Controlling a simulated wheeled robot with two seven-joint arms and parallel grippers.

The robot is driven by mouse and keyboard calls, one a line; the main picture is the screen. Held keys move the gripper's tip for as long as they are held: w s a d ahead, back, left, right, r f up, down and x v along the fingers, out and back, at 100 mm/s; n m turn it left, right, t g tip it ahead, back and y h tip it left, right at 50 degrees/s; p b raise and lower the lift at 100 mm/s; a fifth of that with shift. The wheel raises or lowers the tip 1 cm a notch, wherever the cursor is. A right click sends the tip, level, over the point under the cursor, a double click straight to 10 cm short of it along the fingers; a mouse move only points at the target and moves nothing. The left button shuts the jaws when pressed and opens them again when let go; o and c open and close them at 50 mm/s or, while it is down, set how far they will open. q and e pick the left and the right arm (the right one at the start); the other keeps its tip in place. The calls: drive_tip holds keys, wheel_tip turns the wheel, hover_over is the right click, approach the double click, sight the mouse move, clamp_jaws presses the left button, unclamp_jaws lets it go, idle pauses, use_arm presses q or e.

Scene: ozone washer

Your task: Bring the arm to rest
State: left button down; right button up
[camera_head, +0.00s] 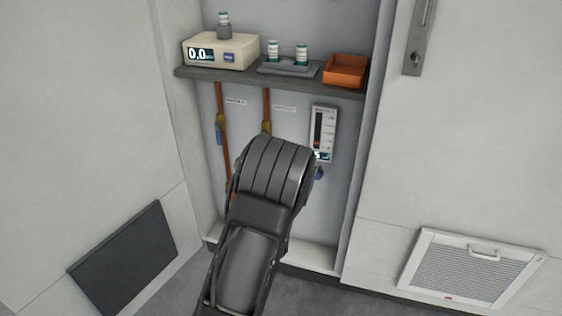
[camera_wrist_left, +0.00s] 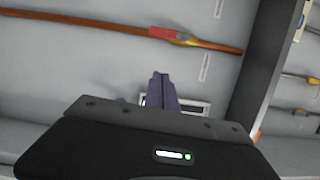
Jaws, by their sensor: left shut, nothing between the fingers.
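My arm (camera_head: 252,235) comes up from the bottom middle of the head view, in front of the open recess. Its gripper is hidden behind the arm's thick dark end there. In the left wrist view my left gripper (camera_wrist_left: 163,88) shows with its dark fingers together and nothing between them. Behind the fingers is a partly hidden white-framed panel (camera_wrist_left: 201,107); I cannot tell whether they touch it. My right gripper is in neither view.
A flowmeter (camera_head: 323,130) with a blue knob (camera_head: 319,173) hangs close right of my arm. Copper pipes (camera_head: 221,105) with valves run behind. Above, a shelf (camera_head: 225,78) holds a scale (camera_head: 220,52), vials (camera_head: 302,54) and an orange tray (camera_head: 345,71). A vent (camera_head: 468,270) is lower right.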

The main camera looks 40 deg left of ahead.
use_arm(q)
drive_tip(key=shift+s+d, duration=0.25)
drive_tip(key=shift+s, duration=0.1)
idle(0.4)
drive_tip(key=s+d+f+n+g+h, duration=0.2)
drive_tip(key=s+d+f+n, duration=0.1)
drive_tip(key=d+f, duration=0.3)
drive_tip(key=s+d+f+n+g+h, duration=0.25)
drive_tip(key=d+f+n, duration=0.2)
drive_tip(key=f, duration=0.45)
drive_tip(key=s+d+f+n+g+h, duration=0.2)
drive_tip(key=d+f+g+h, duration=0.1)
drive_tip(key=d+f, duration=0.35)
drive_tip(key=s+d+f+n+g+h, duration=0.35)
drive_tip(key=s+d+f, duration=0.45)
drive_tip(key=s+d, duration=0.35)
drive_tip(key=s+d+f+g+h, duration=0.1)
drive_tip(key=s+d+g+h, duration=0.2)
drive_tip(key=s+d, duration=0.75)
wheel_tip(320, 180, up, 22)
drive_tip(key=p, duration=2.3)
drive_tip(key=shift+w+r+n, duration=0.15)
drive_tip(key=shift+r+n, duration=0.1)
drive_tip(key=shift+n, duration=0.05)
